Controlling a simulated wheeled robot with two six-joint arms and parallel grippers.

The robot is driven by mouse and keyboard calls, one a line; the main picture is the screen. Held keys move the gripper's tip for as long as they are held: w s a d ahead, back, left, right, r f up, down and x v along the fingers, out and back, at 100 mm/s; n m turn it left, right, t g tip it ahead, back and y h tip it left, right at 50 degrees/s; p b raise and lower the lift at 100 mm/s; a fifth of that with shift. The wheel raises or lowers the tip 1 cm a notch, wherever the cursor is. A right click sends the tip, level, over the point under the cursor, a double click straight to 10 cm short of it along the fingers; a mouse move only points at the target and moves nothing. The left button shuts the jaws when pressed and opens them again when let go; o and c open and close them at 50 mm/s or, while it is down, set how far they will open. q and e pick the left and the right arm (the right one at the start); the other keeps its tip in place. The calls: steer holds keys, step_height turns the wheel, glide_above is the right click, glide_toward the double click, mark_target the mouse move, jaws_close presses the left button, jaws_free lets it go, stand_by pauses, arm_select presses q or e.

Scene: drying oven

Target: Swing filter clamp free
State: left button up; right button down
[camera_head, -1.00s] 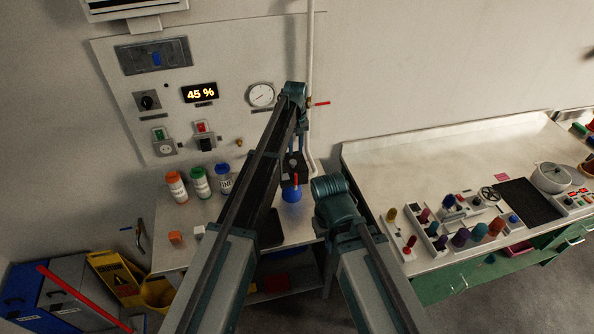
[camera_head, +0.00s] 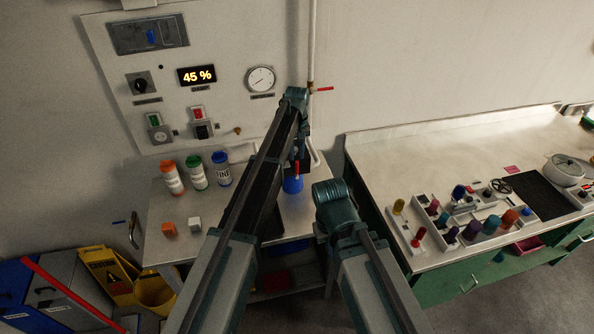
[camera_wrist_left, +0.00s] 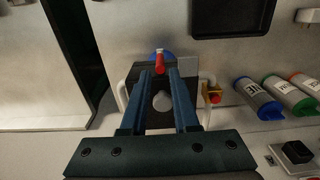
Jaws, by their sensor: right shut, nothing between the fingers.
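A red lever (camera_head: 297,168) stands up at a blue rounded body (camera_head: 292,184) on the small table; I take it for the filter clamp. In the left wrist view the red lever (camera_wrist_left: 160,63) lies just ahead of the fingertips, in front of the blue dome (camera_wrist_left: 154,55). My left gripper (camera_wrist_left: 159,75) is open, its two blue fingers apart around the line of the lever; I cannot tell whether they touch it. A pale round knob (camera_wrist_left: 162,100) shows between the fingers. My right wrist (camera_head: 335,205) is lower right; its fingers are hidden behind it.
Orange, green and blue-capped bottles (camera_head: 197,172) and two small cubes (camera_head: 182,226) stand on the table's left. A wall panel (camera_head: 225,50) rises behind. A right-hand bench (camera_head: 400,160) holds several coloured items and a pot. A red-handled pipe valve (camera_head: 322,89) is near my left wrist.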

mark_target(297, 162)
arm_select(q)
step_height(297, 162, down, 5)
steer(key=b, duration=0.3)
steer(key=shift+r+b, duration=0.1)
steer(key=shift+b, duration=0.3)
jaws_close()
stand_by(1.0)
